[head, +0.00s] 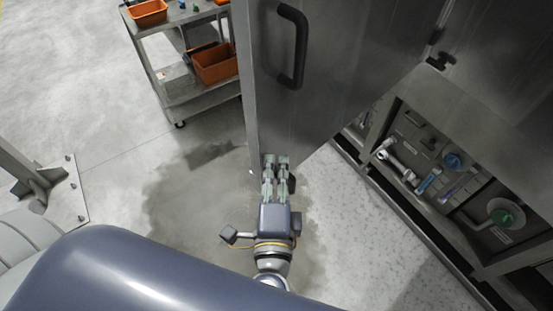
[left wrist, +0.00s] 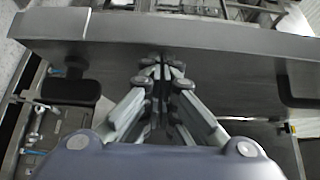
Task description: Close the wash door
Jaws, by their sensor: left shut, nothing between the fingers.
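The wash door (head: 330,75) is a large grey metal panel with a black handle (head: 292,45), standing swung out from the washer. It also shows in the left wrist view (left wrist: 225,45) as a broad panel across the picture. My left gripper (head: 275,160) is shut and empty at the door's lower part, near its free edge; the fingertips look to be at or against the panel, but I cannot tell if they touch. In the left wrist view the closed fingers (left wrist: 162,68) point at the door. My right gripper is not in view.
The washer's open lower bay (head: 430,165) with pipes and valves lies to the right. A metal cart (head: 190,95) with orange bins (head: 215,65) stands behind the door at left. A steel post foot (head: 50,195) is at far left. The floor between is clear, with a wet patch.

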